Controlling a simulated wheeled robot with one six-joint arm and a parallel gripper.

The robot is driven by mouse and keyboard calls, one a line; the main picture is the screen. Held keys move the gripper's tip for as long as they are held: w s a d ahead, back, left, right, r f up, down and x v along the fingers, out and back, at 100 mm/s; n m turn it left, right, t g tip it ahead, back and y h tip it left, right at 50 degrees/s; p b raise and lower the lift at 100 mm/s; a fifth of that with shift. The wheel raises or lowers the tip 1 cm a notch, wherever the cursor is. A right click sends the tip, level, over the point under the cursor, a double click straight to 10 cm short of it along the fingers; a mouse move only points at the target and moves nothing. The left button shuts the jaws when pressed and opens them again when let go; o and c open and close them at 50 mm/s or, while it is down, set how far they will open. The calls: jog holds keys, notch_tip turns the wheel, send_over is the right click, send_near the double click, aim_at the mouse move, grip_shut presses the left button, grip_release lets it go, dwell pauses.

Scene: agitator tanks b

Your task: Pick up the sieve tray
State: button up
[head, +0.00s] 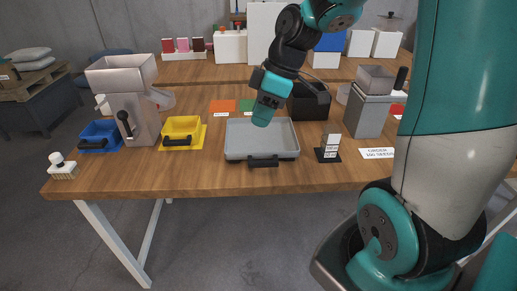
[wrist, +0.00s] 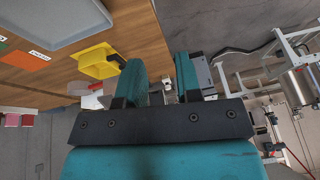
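A shallow grey tray (head: 236,148) with a black handle (head: 263,161) at its front edge lies on the wooden table; it looks like the sieve tray, though no mesh can be made out. Part of a grey tray (wrist: 75,38) also shows at the upper left of the wrist view. My gripper (head: 263,113) appears above the tray's far part in the head view, apart from the handle. In the wrist view my gripper (wrist: 162,75) has its two teal fingers spread with an empty gap between them. How high it is above the tray is hard to tell.
A yellow bin (head: 182,126) and blue bin (head: 100,131) stand left, by a tall grey hopper (head: 130,91). Right are a black box (head: 310,105), a small black-and-white stand (head: 329,149) and another grey machine (head: 368,110). The table's front edge (head: 180,194) is mostly clear.

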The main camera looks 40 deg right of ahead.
jog(key=n+b, duration=0.1)
send_near(264, 161)
jog(key=shift+t, duration=0.4)
jog(key=x, duration=0.2)
jog(key=s+p+x, duration=0.1)
jog(key=x, duration=0.1)
jog(key=shift+w+a+f, duration=0.15)
jog(key=shift+a+f, duration=0.05)
jog(key=shift+a, duration=0.05)
jog(key=shift+p+x, duration=0.65)
jog(key=shift+x, duration=2.45)
jog(key=shift+d, duration=0.15)
jog(key=shift+c, duration=0.2)
grip_shut()
